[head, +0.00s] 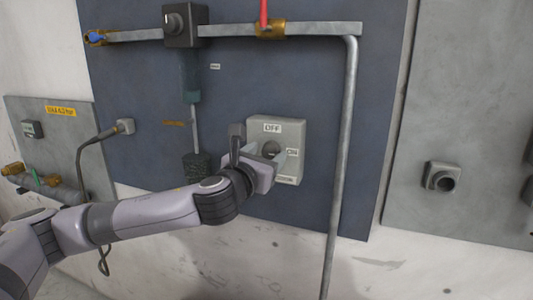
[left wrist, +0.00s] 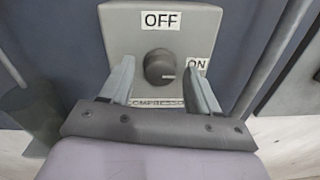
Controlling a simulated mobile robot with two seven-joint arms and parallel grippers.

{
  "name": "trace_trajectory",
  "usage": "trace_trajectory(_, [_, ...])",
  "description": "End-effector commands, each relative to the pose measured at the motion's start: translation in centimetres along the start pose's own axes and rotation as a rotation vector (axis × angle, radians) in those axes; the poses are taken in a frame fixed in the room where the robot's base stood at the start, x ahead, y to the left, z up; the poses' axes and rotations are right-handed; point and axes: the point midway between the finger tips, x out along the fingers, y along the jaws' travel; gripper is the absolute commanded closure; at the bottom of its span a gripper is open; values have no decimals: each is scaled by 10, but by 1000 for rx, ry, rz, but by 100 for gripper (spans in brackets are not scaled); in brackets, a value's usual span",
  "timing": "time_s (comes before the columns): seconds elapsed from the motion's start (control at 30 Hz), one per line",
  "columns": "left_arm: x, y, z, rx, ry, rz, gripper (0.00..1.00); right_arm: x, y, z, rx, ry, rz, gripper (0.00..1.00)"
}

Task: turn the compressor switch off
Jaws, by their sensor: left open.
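The compressor switch is a grey box (head: 291,130) on the dark blue wall panel, with an OFF label at its top and an ON label at its right. In the left wrist view its round dark knob (left wrist: 159,66) has a pale mark on its right side, towards the ON label (left wrist: 197,66). The OFF label (left wrist: 161,20) is above the knob. My left gripper (head: 270,156) is open in front of the box. In the left wrist view its two fingers (left wrist: 161,88) are on either side of the knob, apart from it. My right gripper is not in view.
A metal pipe (head: 346,150) runs down the panel to the right of the box. A pipe with a red-handled valve (head: 270,28) and a regulator (head: 184,24) runs above. A grey panel with a socket (head: 441,178) is at the right.

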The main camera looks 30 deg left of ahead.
Motion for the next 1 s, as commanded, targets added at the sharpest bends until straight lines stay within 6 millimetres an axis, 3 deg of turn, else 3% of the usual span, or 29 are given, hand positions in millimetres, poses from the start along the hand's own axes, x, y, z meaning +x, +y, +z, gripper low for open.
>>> trace_trajectory(0.4, [7,0,0,0,-1,-1,39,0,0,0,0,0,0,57])
trace_trajectory(0.57, [7,0,0,0,0,-1,91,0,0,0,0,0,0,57])
trace_trajectory(1.0, [7,0,0,-30,-1,-2,92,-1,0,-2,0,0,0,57])
